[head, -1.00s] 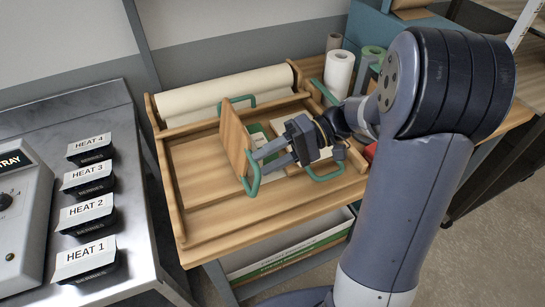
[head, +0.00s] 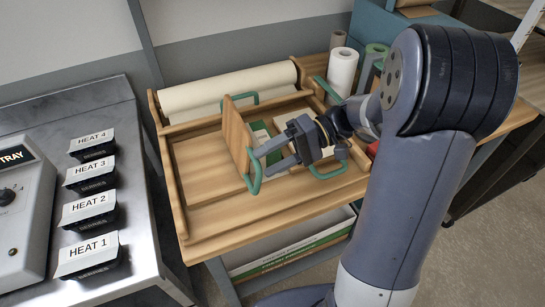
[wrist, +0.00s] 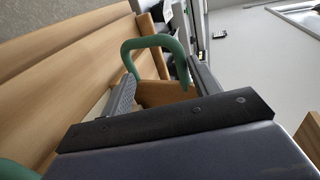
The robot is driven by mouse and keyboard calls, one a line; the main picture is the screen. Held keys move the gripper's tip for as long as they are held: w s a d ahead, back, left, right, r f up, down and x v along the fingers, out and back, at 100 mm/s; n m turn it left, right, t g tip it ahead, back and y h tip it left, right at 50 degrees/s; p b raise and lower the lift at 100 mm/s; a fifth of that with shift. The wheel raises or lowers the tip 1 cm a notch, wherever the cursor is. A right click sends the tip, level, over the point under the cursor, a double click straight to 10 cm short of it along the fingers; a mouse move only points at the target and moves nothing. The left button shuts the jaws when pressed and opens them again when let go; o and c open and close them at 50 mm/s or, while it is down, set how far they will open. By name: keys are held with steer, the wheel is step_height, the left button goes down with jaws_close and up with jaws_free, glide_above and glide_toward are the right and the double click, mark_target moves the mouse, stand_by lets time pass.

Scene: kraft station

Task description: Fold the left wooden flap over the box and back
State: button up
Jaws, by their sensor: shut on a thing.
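The left wooden flap (head: 236,138) stands nearly upright on the wooden station in the head view. My gripper (head: 263,160) reaches it from the right and is shut on its green handle (head: 254,182). In the wrist view the green handle (wrist: 151,43) arches up between my gripper's fingers (wrist: 158,88), with a wooden edge behind it.
Other green handles show at the back (head: 246,98), right (head: 328,172) and far right (head: 328,90) of the station. A paper roll (head: 228,90) lies along the back. A white roll (head: 341,72) stands behind right. Black containers (head: 88,252) sit on the metal counter at left.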

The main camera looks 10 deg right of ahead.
steer(key=shift+d+f, duration=0.1)
steer(key=shift+f, duration=0.2)
steer(key=shift+d+r, duration=0.1)
steer(key=shift+d, duration=0.2)
steer(key=shift+c, duration=0.7)
steer(key=v, duration=1)
steer(key=shift+w+r+b, duration=0.1)
steer(key=shift+r+b, duration=0.1)
steer(key=shift+b, duration=0.2)
